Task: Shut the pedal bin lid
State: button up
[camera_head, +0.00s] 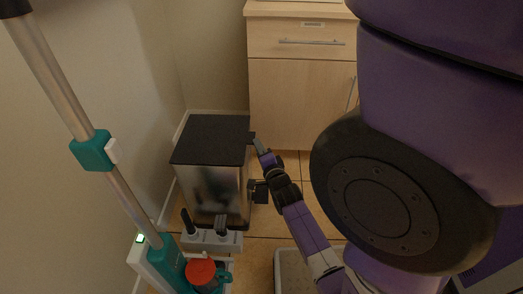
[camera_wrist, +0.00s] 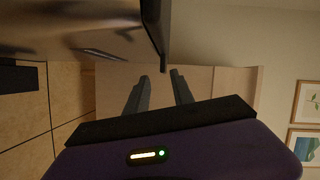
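The pedal bin (camera_head: 214,190) stands by the left wall, with a shiny metal body and a dark, flat lid (camera_head: 208,138). The lid lies roughly level over the body; I cannot tell whether it is fully closed. My gripper (camera_head: 257,143) is at the bin's right side, near lid height. In the wrist view the picture is turned sideways. There my gripper (camera_wrist: 158,76) has its two fingers apart, with nothing clearly held between them. The lid's dark edge (camera_wrist: 157,35) ends close to the fingertips; contact is unclear. The bin body (camera_wrist: 70,25) shows at upper left.
A pale wood cabinet (camera_head: 300,90) stands behind. A teal and white stick vacuum (camera_head: 92,152) leans at left, with a red-topped part (camera_head: 201,271) near its foot. A light grey tray-like container (camera_head: 291,270) sits on the floor in front. Tiled floor shows right of the bin.

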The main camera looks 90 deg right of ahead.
jog(key=shift+v, duration=1.2)
